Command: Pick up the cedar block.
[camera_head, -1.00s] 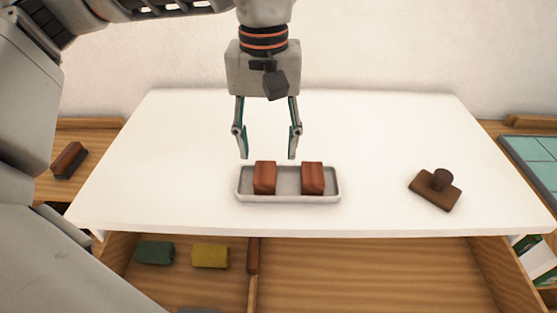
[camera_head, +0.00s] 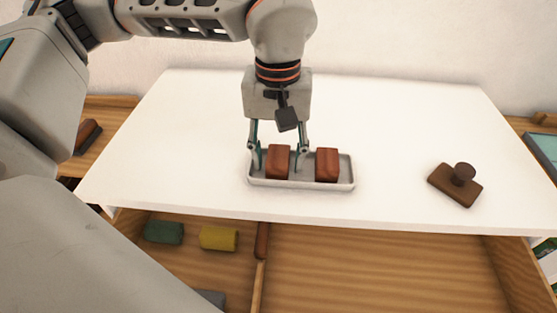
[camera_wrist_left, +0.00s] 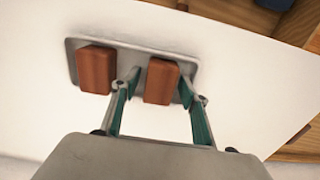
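Two similar red-brown wooden blocks stand in a pale grey tray (camera_head: 305,184) on the white table. The left block (camera_head: 278,162) and the right block (camera_head: 327,165) are apart; I cannot tell by look which is cedar. My left gripper (camera_head: 278,160) points down with its fingers open on either side of the left block, with gaps visible. In the left wrist view, that same block (camera_wrist_left: 161,82) is between the fingertips (camera_wrist_left: 160,86), and the other block (camera_wrist_left: 96,70) is left of them. My right gripper is not in view.
A brown stamp-like block with a round knob (camera_head: 456,186) lies on the right of the white table (camera_head: 400,125). Below the front edge, an open drawer holds a green block (camera_head: 164,232) and a yellow block (camera_head: 219,238). A dark brown block (camera_head: 88,136) lies at far left.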

